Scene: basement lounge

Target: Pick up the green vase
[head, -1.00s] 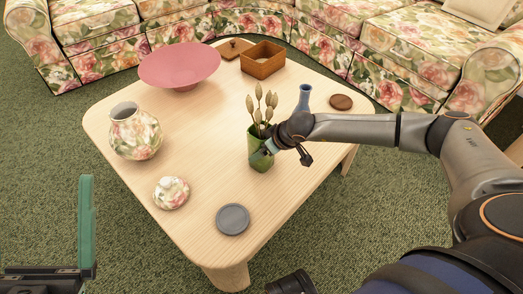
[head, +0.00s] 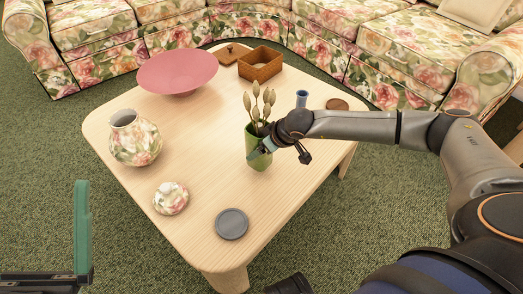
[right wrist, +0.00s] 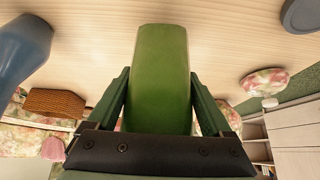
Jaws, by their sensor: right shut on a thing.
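The green vase (head: 257,149), with several pale buds on stems, is upright over the right part of the wooden table. My right gripper (head: 264,147) is shut on it from the right side. In the right wrist view the green vase (right wrist: 161,80) fills the space between the two fingers of my right gripper (right wrist: 160,100). A gap under its base is hard to make out. My left gripper (head: 80,230) is at the lower left, apart from the table; one teal finger shows, and its opening is unclear.
The table (head: 200,140) also holds a pink bowl (head: 178,72), a wooden box (head: 261,64), a floral jar (head: 135,140), its lid (head: 171,198), a grey disc (head: 231,223), a brown disc (head: 337,104) and a blue vase (head: 302,96) behind my right arm. Floral sofas (head: 330,40) stand behind.

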